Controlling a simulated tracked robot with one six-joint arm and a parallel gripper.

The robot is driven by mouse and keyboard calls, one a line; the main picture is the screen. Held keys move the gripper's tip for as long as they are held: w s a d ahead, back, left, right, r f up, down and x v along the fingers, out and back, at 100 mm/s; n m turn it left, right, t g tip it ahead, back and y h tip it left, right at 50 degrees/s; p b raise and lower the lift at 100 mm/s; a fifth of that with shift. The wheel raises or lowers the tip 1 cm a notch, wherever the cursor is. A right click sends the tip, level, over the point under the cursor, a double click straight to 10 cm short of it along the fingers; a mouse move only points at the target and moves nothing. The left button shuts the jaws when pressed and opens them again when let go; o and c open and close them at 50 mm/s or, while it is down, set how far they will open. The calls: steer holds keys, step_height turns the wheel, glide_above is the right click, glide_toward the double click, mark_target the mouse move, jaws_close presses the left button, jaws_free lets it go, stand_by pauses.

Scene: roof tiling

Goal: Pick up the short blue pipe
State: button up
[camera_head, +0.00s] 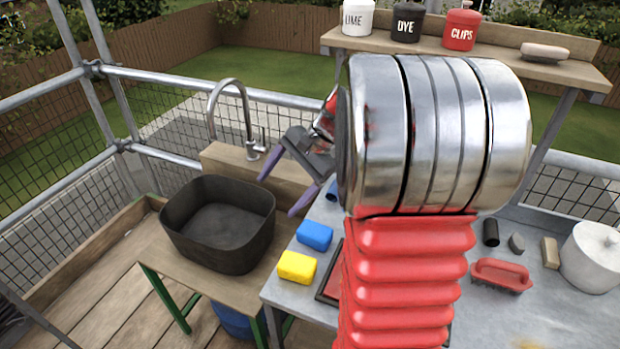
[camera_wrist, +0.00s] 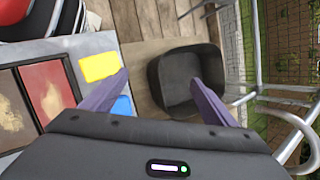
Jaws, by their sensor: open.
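A small blue piece (camera_head: 332,190), possibly the short blue pipe, shows at the left of my arm on the grey worktop (camera_head: 550,310). My arm hides most of it, so I cannot tell its shape. My gripper (camera_head: 279,196) is open and empty, with its purple fingers above the area between the basin and the worktop. In the wrist view the open fingers (camera_wrist: 158,78) spread apart with nothing between them, pointing towards the basin side. No blue pipe is clearly seen in the wrist view.
A blue block (camera_head: 315,235) and a yellow block (camera_head: 297,267) lie at the worktop's left edge. A dark basin (camera_head: 217,225) stands left, near a tap (camera_head: 232,110). A red brush (camera_head: 500,275), dark cylinder (camera_head: 490,232) and white pot (camera_head: 592,258) are at right.

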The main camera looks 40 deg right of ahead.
steer(key=s+d+f+m+t, duration=0.1)
steer(key=d+f+m, duration=0.4)
steer(key=d, duration=0.6)
steer(key=s+d+f+m+t, duration=0.1)
steer(key=d+f+m+t, duration=0.3)
steer(key=d, duration=0.6)
steer(key=s+d+f+m+t+y, duration=0.1)
steer(key=d+f+m, duration=0.4)
steer(key=d, duration=0.6)
steer(key=shift+s+d+f+m+t, duration=0.2)
steer(key=shift+s+f+t, duration=0.15)
steer(key=shift+t, duration=0.2)
steer(key=shift+s+d+f+m+t, duration=0.2)
steer(key=shift+s+f+t, duration=0.1)
steer(key=shift+t, duration=0.25)
steer(key=shift+a, duration=0.1)
steer(key=shift+w, duration=0.1)
steer(key=x, duration=0.8)
steer(key=shift+w+f, duration=0.1)
steer(key=shift+w+a, duration=0.1)
steer(key=shift+w, duration=0.05)
